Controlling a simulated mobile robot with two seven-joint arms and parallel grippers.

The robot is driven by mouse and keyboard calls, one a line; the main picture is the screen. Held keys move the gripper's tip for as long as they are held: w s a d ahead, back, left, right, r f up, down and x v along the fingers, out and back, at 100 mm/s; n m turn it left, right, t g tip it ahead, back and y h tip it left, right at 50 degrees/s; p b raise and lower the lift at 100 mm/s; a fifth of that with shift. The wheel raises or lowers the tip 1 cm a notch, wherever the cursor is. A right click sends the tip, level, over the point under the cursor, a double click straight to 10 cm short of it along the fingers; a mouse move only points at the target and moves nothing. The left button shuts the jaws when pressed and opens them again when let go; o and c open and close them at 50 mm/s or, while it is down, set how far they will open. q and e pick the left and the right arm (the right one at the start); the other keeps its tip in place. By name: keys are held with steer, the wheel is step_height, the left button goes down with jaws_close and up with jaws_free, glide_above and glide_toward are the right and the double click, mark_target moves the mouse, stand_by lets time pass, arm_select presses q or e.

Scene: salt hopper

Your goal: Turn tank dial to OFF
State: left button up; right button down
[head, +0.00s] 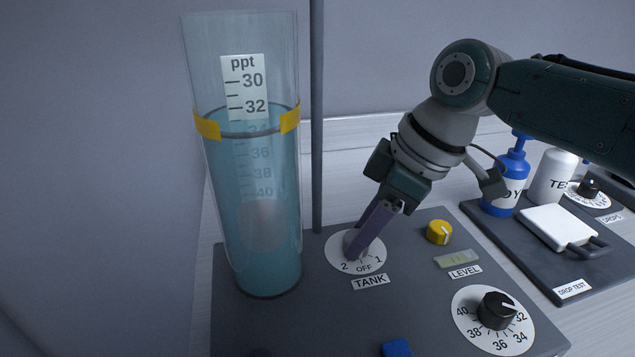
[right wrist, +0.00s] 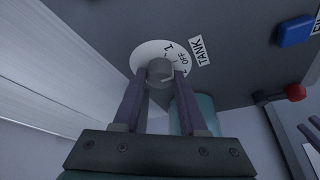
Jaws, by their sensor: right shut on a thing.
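The tank dial has a round white plate (head: 370,265) marked 2, OFF and 1, above a TANK label (head: 370,282). Its grey knob (right wrist: 159,71) stands at the plate's centre. My right gripper (head: 357,246) comes down from the upper right and is shut on this knob. In the right wrist view, the two purple fingers (right wrist: 160,80) sit on either side of the knob. In the head view the fingers hide most of the knob. I cannot tell for sure which mark the knob points to. My left gripper is not identifiable in either view.
A tall clear cylinder (head: 255,220) of blue water stands left of the dial, beside a thin grey pole (head: 317,120). On the panel are a yellow knob (head: 439,232), a black knob (head: 497,309) and a blue button (head: 397,348). A drop-test tray (head: 573,290) with bottles lies right.

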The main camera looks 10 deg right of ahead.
steer(key=shift+c, duration=2.2)
jaws_free()
steer(key=shift+r, duration=0.25)
steer(key=p+v, duration=0.1)
steer(key=v, duration=0.8)
steer(key=shift+r+p, duration=0.2)
steer(key=shift+p, duration=0.1)
steer(key=shift+s, duration=0.1)
